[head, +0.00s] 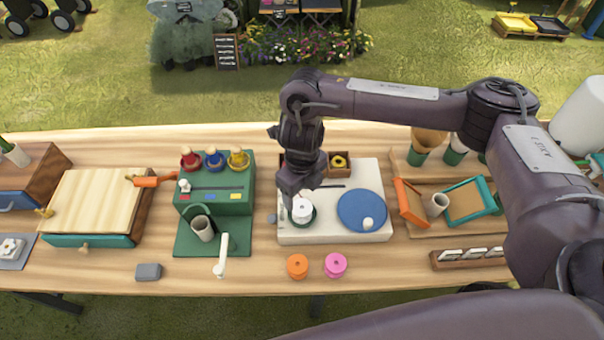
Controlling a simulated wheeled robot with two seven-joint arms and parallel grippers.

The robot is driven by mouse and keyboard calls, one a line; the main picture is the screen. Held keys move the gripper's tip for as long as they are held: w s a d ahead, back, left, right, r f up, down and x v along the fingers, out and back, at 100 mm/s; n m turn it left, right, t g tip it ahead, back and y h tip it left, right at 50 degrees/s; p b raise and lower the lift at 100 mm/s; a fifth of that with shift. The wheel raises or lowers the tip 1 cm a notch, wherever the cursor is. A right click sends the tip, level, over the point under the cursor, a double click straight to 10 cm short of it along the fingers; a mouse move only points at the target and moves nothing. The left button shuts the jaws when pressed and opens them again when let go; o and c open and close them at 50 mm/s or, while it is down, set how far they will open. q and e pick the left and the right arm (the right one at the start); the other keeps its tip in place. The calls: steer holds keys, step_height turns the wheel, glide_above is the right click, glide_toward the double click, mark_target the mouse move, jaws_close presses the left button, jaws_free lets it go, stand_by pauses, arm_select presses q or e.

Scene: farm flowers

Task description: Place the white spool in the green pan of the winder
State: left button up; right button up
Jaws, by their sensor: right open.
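The white spool (302,212) stands at the green pan (313,222), whose dark green rim shows around its lower part. I cannot tell whether it rests fully on the pan's floor. The pan is at the left front of the winder's cream base (335,236). The winder's blue disc (362,212) with a white knob lies to the right. My right gripper (297,202) points down at the spool from just above and is open. Its fingertips are close around or beside the spool's top, and contact is unclear. My left gripper is not in view.
An orange spool (297,266) and a pink spool (335,264) stand in front of the winder. A green stand (213,203) with colored bottles is to the left. A wooden box (90,205) stands further left. Orange and teal frames (465,200) lie to the right.

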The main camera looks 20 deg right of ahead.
mark_target(302, 207)
step_height(302, 207, up, 6)
stand_by(0.8)
